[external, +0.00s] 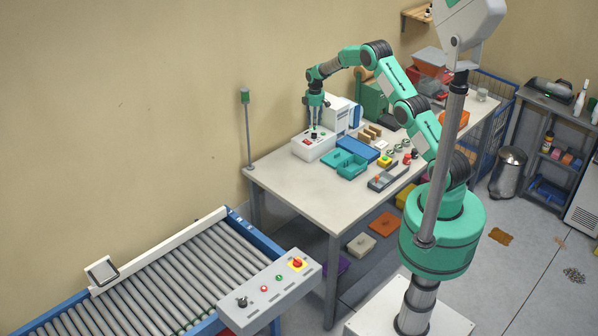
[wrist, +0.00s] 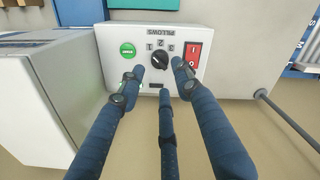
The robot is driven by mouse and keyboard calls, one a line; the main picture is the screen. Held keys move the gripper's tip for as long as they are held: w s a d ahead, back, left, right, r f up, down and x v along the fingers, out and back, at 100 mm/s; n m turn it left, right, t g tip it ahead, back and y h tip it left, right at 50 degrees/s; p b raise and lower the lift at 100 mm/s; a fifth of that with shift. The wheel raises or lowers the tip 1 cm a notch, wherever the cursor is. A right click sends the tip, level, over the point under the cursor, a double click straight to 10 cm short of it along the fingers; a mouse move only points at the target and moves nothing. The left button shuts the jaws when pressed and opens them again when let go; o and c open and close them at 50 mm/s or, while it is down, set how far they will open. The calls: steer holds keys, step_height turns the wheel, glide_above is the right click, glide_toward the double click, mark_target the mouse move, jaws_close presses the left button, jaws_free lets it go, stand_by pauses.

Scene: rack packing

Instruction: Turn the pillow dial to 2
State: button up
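The pillow dial (wrist: 160,60) is a round black knob on a white panel in the wrist view, under an upside-down PILLOWS label (wrist: 171,31). The marks 1, 2 and 3 sit around its upper side. I cannot clearly tell which mark the knob points to. My gripper (wrist: 159,74) has blue fingers, spread open, with tips around and just below the knob in the picture; I cannot tell if they touch it. In the external view my gripper (external: 314,131) hangs pointing down over the white panel box (external: 318,147) on the table, and the dial is too small to make out.
A green button (wrist: 128,50) is left of the dial and a red rocker switch (wrist: 193,57) close to its right. A white machine (external: 340,112) stands behind the box. Teal trays (external: 351,166) and small parts lie to the right; the table (external: 275,180) is clear at its front left.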

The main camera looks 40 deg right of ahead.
mark_target(314, 135)
steer(key=shift+f+p, duration=0.45)
steer(key=shift+f, duration=2.9)
steer(key=shift+c, duration=0.6)
jaws_close()
